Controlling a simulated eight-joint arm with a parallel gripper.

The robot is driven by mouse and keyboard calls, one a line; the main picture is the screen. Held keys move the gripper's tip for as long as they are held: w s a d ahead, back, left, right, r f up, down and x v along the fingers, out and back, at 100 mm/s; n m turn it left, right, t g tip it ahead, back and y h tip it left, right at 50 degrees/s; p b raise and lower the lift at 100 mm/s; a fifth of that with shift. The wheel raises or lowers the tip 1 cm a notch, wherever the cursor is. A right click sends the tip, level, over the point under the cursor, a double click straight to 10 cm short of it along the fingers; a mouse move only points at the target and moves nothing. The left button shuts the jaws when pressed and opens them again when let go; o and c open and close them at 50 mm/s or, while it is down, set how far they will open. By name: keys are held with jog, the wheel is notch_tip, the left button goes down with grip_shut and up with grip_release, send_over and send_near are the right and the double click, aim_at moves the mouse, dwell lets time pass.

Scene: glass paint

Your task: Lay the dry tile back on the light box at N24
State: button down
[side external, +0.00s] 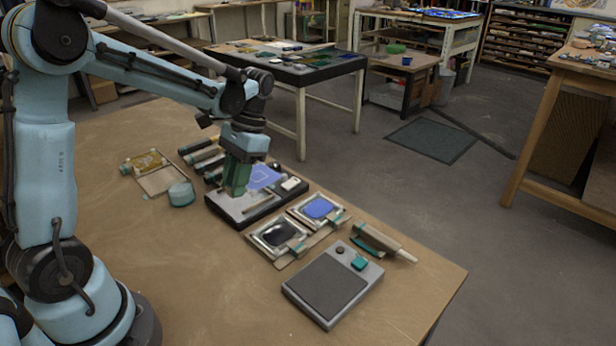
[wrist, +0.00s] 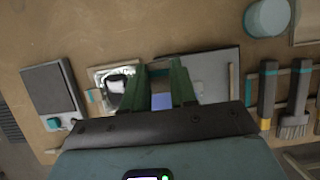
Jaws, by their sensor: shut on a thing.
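The light box (side external: 223,207) is a pale panel in a dark frame on the table; its grey surface also shows in the wrist view (wrist: 212,63). My gripper (side external: 236,190) points down over the light box's left part, its green fingers low over the panel. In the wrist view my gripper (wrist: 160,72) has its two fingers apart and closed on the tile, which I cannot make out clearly. A blue-violet patch (side external: 264,175) with a pale outline lies on the light box, and blue shows between the fingers (wrist: 162,101). No N24 mark is readable.
A tray of dark paint (side external: 273,238) and a tray of blue paint (side external: 318,208) stand right of the light box. A grey device (side external: 331,285) is in front. Brushes (side external: 200,150) and a teal pot (side external: 181,193) lie left. The table's left front is clear.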

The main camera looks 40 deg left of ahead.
send_over(222, 208)
jog(key=shift+w+f, duration=0.1)
jog(key=shift+f, duration=2.65)
jog(key=shift+f, duration=0.6)
jog(key=c, duration=0.8)
grip_release()
jog(key=shift+r, duration=0.1)
